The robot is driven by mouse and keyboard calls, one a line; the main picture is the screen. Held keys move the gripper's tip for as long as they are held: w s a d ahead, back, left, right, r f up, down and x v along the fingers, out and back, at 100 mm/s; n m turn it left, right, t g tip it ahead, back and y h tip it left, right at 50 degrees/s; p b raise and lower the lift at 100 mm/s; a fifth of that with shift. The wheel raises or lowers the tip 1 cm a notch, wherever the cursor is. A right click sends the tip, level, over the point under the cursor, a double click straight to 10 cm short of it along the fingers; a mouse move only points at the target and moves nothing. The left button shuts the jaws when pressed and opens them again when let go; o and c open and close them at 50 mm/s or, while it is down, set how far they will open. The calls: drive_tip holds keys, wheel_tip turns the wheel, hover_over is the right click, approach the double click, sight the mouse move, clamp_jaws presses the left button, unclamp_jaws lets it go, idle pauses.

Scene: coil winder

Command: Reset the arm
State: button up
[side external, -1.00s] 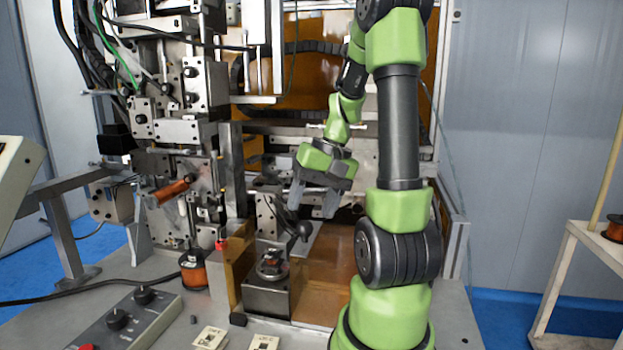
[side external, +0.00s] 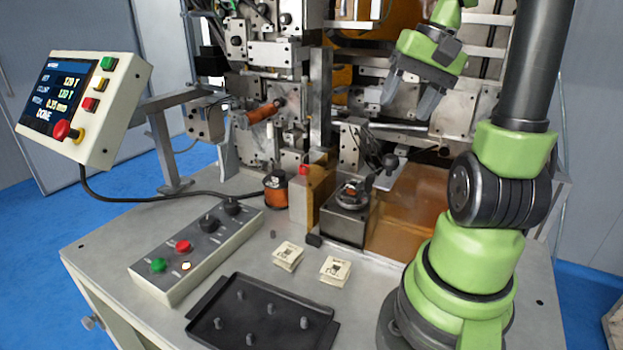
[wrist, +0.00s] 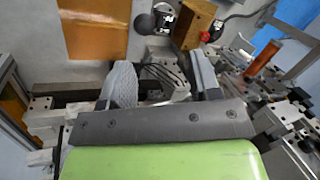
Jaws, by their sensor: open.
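My gripper (side external: 407,100) hangs at the upper right in the side external view, fingers pointing down and apart, with nothing seen between them. It is above and behind the small block fixture (side external: 345,222) with a round metal piece on top, clear of it. In the wrist view my gripper (wrist: 163,85) shows two separated grey fingers over metal machine parts. The coil winder (side external: 280,55) stands at the back, with a copper-coloured coil (side external: 263,112) on its left side. It also shows at the right of the wrist view (wrist: 264,56).
A control panel (side external: 85,95) reads DONE at the left. A button box (side external: 195,250), a black tray (side external: 225,285) with several pegs and two cream pieces (side external: 288,255) (side external: 335,270) lie in front. A copper wire spool (side external: 276,190) stands beside the fixture.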

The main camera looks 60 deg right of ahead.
drive_tip(key=a+r+n+t, duration=0.1)
drive_tip(key=a+n, duration=0.3)
drive_tip(key=a, duration=0.6)
drive_tip(key=a+r+n+t, duration=0.1)
drive_tip(key=a+n, duration=0.3)
drive_tip(key=a, duration=0.6)
drive_tip(key=shift+w+r+n+t, duration=0.3)
drive_tip(key=shift+w+t, duration=0.15)
drive_tip(key=shift+t, duration=0.45)
